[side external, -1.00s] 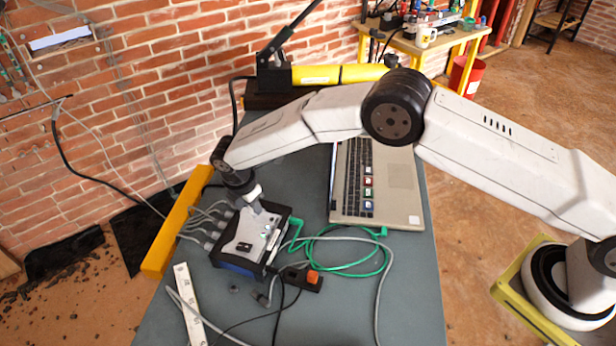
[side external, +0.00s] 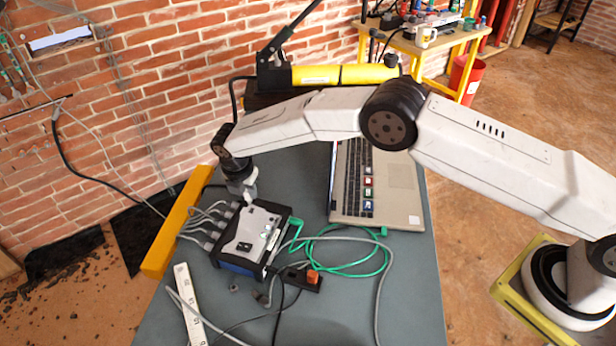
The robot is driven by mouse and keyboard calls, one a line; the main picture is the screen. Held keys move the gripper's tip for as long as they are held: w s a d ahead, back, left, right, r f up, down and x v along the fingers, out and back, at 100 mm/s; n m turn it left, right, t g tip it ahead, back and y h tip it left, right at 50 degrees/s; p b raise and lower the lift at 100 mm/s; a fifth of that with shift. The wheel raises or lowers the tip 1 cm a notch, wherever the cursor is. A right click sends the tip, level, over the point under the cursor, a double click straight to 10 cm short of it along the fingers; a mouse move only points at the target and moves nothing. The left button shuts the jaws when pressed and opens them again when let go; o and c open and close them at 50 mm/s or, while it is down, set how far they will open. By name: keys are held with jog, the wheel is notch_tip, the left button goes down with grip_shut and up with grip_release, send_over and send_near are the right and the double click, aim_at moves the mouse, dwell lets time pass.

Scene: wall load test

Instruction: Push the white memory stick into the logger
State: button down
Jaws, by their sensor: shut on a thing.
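The logger (side external: 262,228) is a dark box with a grey top plate and a blue front edge. It lies on the grey bench top, with several grey cables plugged into its left side. My gripper (side external: 249,198) is at the logger's far edge, pointing down. It is shut on a small pale thing, which I take to be the white memory stick; it is too small and too covered by the fingers to make out. I cannot tell whether the stick touches the logger or its port.
An open laptop (side external: 400,190) stands right of the logger. Green (side external: 345,268) and grey cables loop in front of it. A yellow cylinder pump (side external: 340,75) is at the back. A yellow beam (side external: 178,225) runs along the left edge.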

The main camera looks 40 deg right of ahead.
aim_at(248, 200)
jog(key=shift+f, duration=1.2)
jog(key=shift+f, duration=1.05)
dwell(3.0)
jog(key=shift+c, duration=2.4)
grip_release()
jog(key=c, duration=0.3)
jog(key=shift+r, duration=0.2)
jog(key=shift+r, duration=3.3)
